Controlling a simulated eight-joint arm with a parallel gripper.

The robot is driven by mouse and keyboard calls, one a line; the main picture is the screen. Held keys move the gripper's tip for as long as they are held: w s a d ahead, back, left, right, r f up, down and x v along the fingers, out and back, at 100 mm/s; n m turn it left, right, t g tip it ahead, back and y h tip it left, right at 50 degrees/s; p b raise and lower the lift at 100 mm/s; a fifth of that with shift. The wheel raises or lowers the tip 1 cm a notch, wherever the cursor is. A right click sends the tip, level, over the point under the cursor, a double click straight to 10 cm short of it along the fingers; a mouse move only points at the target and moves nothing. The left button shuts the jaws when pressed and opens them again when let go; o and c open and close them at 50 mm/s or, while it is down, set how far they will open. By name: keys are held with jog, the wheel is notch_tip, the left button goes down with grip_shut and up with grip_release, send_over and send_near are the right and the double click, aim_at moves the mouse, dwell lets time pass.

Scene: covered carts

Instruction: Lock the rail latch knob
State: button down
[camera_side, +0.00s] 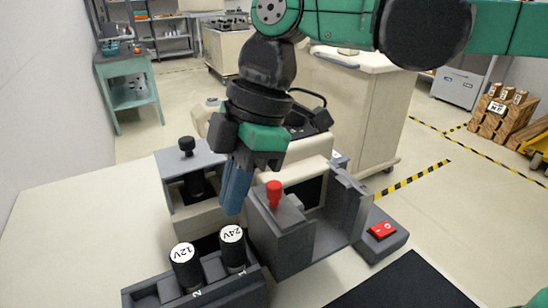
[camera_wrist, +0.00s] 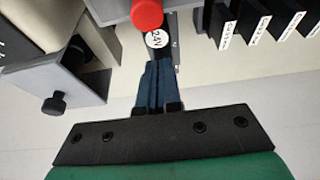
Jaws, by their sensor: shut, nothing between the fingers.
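A red knob (camera_side: 274,192) stands upright on a grey block fixture (camera_side: 283,240); it also shows at the top of the wrist view (camera_wrist: 146,12). A black knob (camera_side: 187,146) sits on a grey bracket (camera_side: 165,160) at the left and shows in the wrist view (camera_wrist: 54,104). No label marks either as the rail latch knob. My gripper (camera_side: 233,207) points down with its blue fingers together and empty. It is just left of the red knob, apart from it in the picture. In the wrist view the fingers (camera_wrist: 157,64) lie between the two knobs.
Black cylinders labelled 12V (camera_side: 183,253) and 24V (camera_side: 232,235) stand in a dark tray (camera_side: 135,295) at the front. A red rocker switch (camera_side: 382,230) is on a grey box at the right. Dark labelled slats (camera_wrist: 255,22) show at the wrist view's upper right. The white tabletop (camera_side: 70,225) is clear at left.

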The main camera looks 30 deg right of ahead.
aim_at(277, 182)
jog(key=shift+d, duration=1.45)
jog(key=shift+d, duration=0.1)
jog(key=shift+d, duration=1.15)
jog(key=a, duration=0.5)
jog(key=v, duration=1)
jog(key=shift+d, duration=0.35)
